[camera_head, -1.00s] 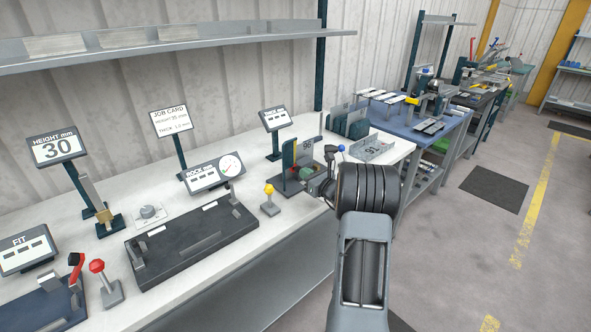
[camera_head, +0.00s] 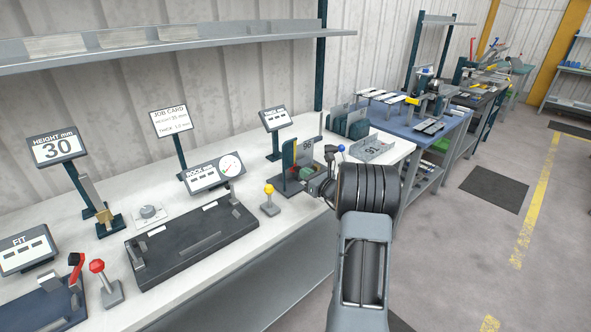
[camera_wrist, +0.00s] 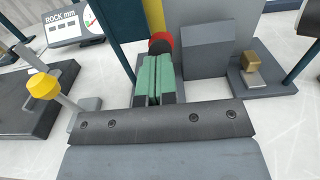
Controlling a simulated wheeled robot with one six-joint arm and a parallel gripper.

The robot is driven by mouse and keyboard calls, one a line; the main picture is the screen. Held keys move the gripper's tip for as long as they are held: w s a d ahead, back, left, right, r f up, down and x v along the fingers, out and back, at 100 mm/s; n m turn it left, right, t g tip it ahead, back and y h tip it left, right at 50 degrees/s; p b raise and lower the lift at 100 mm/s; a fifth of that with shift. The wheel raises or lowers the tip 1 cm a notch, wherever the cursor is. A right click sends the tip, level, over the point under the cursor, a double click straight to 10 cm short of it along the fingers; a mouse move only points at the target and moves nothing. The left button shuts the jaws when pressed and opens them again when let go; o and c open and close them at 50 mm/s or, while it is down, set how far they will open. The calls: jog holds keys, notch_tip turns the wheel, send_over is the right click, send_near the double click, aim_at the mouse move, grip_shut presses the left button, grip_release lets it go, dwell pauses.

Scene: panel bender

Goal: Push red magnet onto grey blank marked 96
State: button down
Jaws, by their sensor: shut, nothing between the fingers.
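My gripper (camera_wrist: 156,78) is shut and empty, its two green fingers side by side in the wrist view. The red magnet (camera_wrist: 160,40), a round red piece with a dark face, is right at the fingertips; whether they touch it I cannot tell. The grey blank marked 96 (camera_head: 308,146) stands upright at the dark fixture in the head view, beyond my gripper (camera_head: 307,172). In the wrist view an upright grey plate (camera_wrist: 208,50) stands right of the magnet, with no number readable. The gap between magnet and blank is unclear.
A yellow-knobbed lever (camera_head: 269,200) stands left of the fixture, and a blue-knobbed one (camera_head: 341,148) shows close beside my arm. A grey tray marked 91 (camera_head: 372,150) lies to the right. A brass-coloured block (camera_wrist: 251,62) sits right of the plate.

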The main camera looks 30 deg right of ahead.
aim_at(298, 172)
jog(key=shift+w+a+b, duration=0.2)
jog(key=shift+w+b, duration=0.1)
jog(key=shift+w, duration=0.8)
jog(key=shift+w+a+b, duration=0.2)
jog(key=shift+w+b, duration=0.05)
jog(key=shift+w, duration=0.85)
dwell(0.5)
dwell(0.5)
jog(key=shift+s+d+b, duration=0.2)
jog(key=shift+s+d, duration=0.1)
jog(key=shift+s, duration=1.5)
jog(key=shift+s+d+b, duration=0.25)
jog(key=shift+s+d, duration=0.1)
jog(key=shift+s, duration=1.45)
jog(key=shift+s+d+b, duration=0.2)
jog(key=shift+s+d, duration=0.1)
jog(key=shift+s, duration=1.5)
